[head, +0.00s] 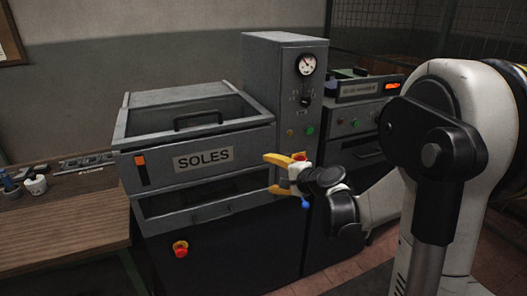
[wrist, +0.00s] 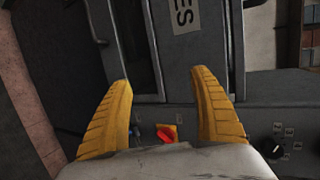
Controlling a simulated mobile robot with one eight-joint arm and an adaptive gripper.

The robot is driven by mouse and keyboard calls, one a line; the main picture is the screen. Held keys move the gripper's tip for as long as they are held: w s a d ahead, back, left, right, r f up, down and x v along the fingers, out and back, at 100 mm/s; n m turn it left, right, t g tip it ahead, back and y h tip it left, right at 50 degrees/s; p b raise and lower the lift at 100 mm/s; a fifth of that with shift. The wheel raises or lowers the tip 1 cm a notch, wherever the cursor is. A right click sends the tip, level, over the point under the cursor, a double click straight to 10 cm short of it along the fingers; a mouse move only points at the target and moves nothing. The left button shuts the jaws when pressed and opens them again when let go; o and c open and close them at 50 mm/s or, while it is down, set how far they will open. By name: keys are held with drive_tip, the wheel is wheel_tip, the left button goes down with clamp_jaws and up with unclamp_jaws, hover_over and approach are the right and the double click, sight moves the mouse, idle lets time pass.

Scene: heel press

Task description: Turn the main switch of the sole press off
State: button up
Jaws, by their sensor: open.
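The sole press is the grey machine with the SOLES label (head: 204,158). A small red switch on a yellow plate (wrist: 166,133) sits on its grey column in the wrist view, and looks like the main switch. Its handle is slanted in that picture; I cannot tell which position it marks. In the head view a bit of red (head: 299,156) shows just behind my gripper (head: 273,173). My gripper is open and empty. In the wrist view its yellow fingers (wrist: 163,95) stand on either side of the switch, with a gap to each. Contact with the panel cannot be told.
The column carries a gauge (head: 307,64) and a black selector knob (head: 304,101), also in the wrist view (wrist: 277,151). A red emergency button (head: 180,248) is low on the front. A wooden bench (head: 70,225) stands left. Another machine (head: 362,120) stands right.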

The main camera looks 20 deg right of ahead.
drive_tip(key=w+d+f+m+t+h, duration=0.1)
drive_tip(key=d+f+m+t, duration=0.1)
drive_tip(key=d+f+m, duration=0.3)
drive_tip(key=d+m+t+h, duration=0.1)
drive_tip(key=d+m, duration=0.1)
drive_tip(key=d, duration=0.5)
drive_tip(key=w+d+f+m+t+h, duration=0.1)
drive_tip(key=d+f+m+t+h, duration=0.1)
drive_tip(key=d+f+m, duration=0.3)
drive_tip(key=shift+n, duration=0.5)
drive_tip(key=w, duration=0.3)
drive_tip(key=w+r, duration=0.1)
drive_tip(key=w, duration=0.2)
drive_tip(key=w+d+r+b, duration=0.1)
drive_tip(key=w, duration=0.2)
drive_tip(key=shift+w+d+r, duration=0.1)
drive_tip(key=shift+w, duration=0.5)
drive_tip(key=c, duration=1.2)
